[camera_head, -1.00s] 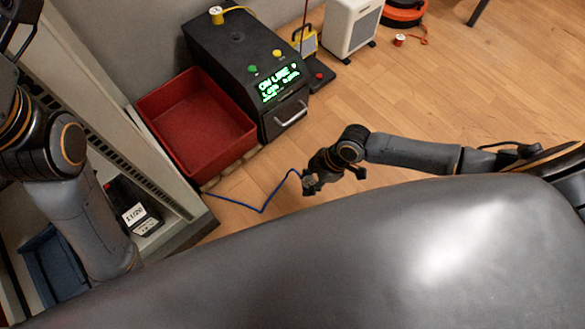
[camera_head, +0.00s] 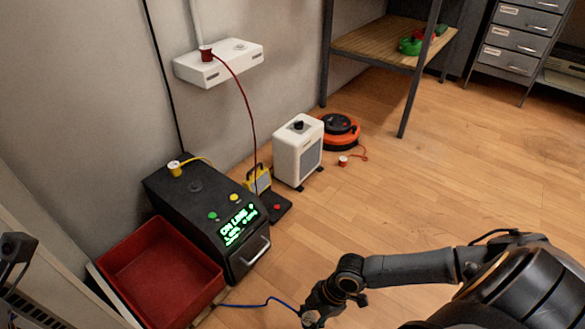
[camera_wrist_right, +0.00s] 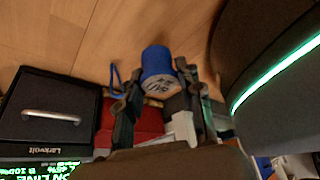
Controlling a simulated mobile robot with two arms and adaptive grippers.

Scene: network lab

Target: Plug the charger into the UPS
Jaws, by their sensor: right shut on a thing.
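The UPS (camera_head: 222,222) is a black box on the floor by the wall, with a lit green display and a silver front handle. On its top are a socket holding a yellow plug (camera_head: 175,168) and an empty-looking dark round socket (camera_head: 196,186). My right gripper (camera_head: 312,316) is low in the head view, in front of and right of the UPS. In the right wrist view it is shut on a blue round plug (camera_wrist_right: 158,62) with a pale, marked face; a blue cable (camera_head: 255,303) runs from it. A dark part of my left gripper (camera_head: 15,252) shows at the left edge.
A red bin (camera_head: 162,272) stands left of the UPS. Right of it are a small yellow device (camera_head: 258,180), a white heater (camera_head: 298,150) and an orange reel (camera_head: 340,132). A white wall box (camera_head: 225,62) holds a red plug, its cable hanging down. Open floor lies right.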

